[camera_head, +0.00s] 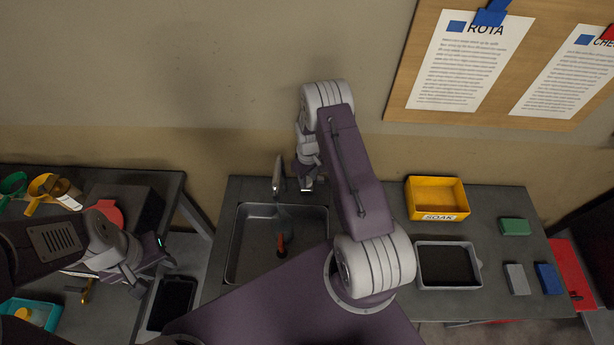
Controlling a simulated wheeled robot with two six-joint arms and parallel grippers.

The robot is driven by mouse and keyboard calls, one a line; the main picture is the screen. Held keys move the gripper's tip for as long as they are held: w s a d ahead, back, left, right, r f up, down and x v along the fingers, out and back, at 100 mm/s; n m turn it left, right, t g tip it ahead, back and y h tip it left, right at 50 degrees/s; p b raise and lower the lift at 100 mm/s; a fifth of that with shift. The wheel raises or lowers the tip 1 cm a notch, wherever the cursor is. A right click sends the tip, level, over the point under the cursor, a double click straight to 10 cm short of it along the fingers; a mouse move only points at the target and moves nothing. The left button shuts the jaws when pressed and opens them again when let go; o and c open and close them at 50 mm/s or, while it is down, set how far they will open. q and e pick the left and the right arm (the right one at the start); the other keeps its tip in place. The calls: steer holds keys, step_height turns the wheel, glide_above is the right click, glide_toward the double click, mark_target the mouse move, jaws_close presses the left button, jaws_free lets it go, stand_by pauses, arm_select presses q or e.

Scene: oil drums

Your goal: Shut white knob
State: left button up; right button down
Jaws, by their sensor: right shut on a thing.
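The tap (279,178) stands at the back edge of the metal sink (238,245). My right arm reaches over the counter, and my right gripper (307,184) points down just right of the tap. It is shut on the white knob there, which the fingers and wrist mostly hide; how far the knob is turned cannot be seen. My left gripper (157,262) hangs low at the left, between the left table and the sink, away from the tap. Its fingers are too small and dark to tell whether they are open.
A dark and red item (282,245) is in the sink. Right of my arm are a yellow SOAK box (436,188), a grey tray (479,265) and green, grey and blue blocks. The left table (163,190) holds scoops and a dark box. A noticeboard (398,104) hangs behind.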

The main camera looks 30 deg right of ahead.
steer(key=shift+w+d, duration=0.15)
steer(key=shift+w, duration=0.15)
steer(key=shift+s+m+b, duration=0.15)
steer(key=shift+m+b, duration=0.35)
steer(key=shift+m, duration=0.1)
steer(key=shift+m+b, duration=0.5)
steer(key=shift+m, duration=0.1)
steer(key=shift+a+r+m+b, duration=0.1)
steer(key=shift+a+m+b, duration=0.1)
steer(key=shift+m+b, duration=1.2)
steer(key=shift+m+p, duration=0.45)
steer(key=shift+m, duration=0.15)
steer(key=c, duration=1.3)
jaws_free()
steer(key=o, duration=0.3)
steer(key=shift+o, duration=0.2)
steer(key=shift+s, duration=0.1)
